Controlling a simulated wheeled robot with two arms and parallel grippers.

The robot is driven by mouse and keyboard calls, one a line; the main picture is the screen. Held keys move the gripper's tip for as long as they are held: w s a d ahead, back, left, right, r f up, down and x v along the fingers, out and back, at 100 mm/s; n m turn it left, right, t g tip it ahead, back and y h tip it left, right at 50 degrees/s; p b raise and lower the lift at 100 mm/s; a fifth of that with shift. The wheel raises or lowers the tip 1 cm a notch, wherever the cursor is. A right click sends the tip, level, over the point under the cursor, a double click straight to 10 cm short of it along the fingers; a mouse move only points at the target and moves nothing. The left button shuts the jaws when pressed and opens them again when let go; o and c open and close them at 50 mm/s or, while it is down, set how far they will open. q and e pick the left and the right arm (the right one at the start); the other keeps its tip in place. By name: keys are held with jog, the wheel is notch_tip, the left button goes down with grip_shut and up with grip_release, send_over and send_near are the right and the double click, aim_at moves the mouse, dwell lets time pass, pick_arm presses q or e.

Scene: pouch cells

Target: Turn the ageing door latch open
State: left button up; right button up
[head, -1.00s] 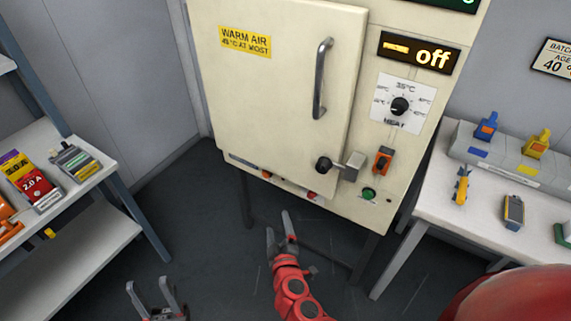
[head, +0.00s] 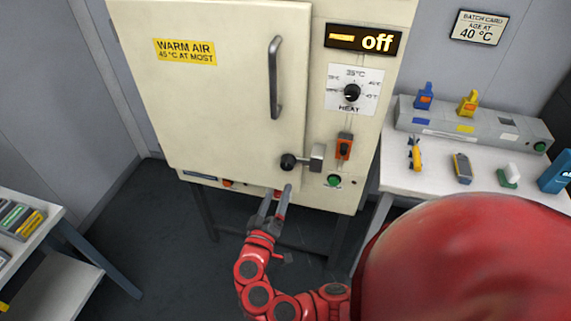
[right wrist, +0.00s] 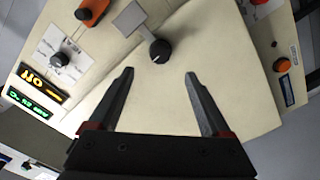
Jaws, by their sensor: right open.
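The door latch, a black knob (head: 288,161) on a lever with a grey metal block (head: 317,157), sits at the lower right of the cream oven door (head: 215,90). The door is shut. In the right wrist view the latch knob (right wrist: 160,50) lies ahead of and between the fingertips, apart from them. My right gripper (head: 275,195) is open and empty, just below the knob in the head view; its two fingers also show in the right wrist view (right wrist: 160,75). My left gripper is out of view.
A vertical door handle (head: 275,78) stands above the latch. An orange switch (head: 344,147), a green button (head: 334,181) and the heat dial (head: 352,92) are to its right. A white bench (head: 435,180) with small tools stands at right, a shelf (head: 30,220) at left.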

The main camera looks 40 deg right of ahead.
aim_at(286, 168)
jog(key=p+x, duration=0.3)
jog(key=x, duration=0.7)
jog(key=shift+w+d, duration=0.2)
jog(key=shift+d, duration=0.05)
jog(key=shift+w+d, duration=0.3)
jog(key=shift+w, duration=0.1)
grip_shut()
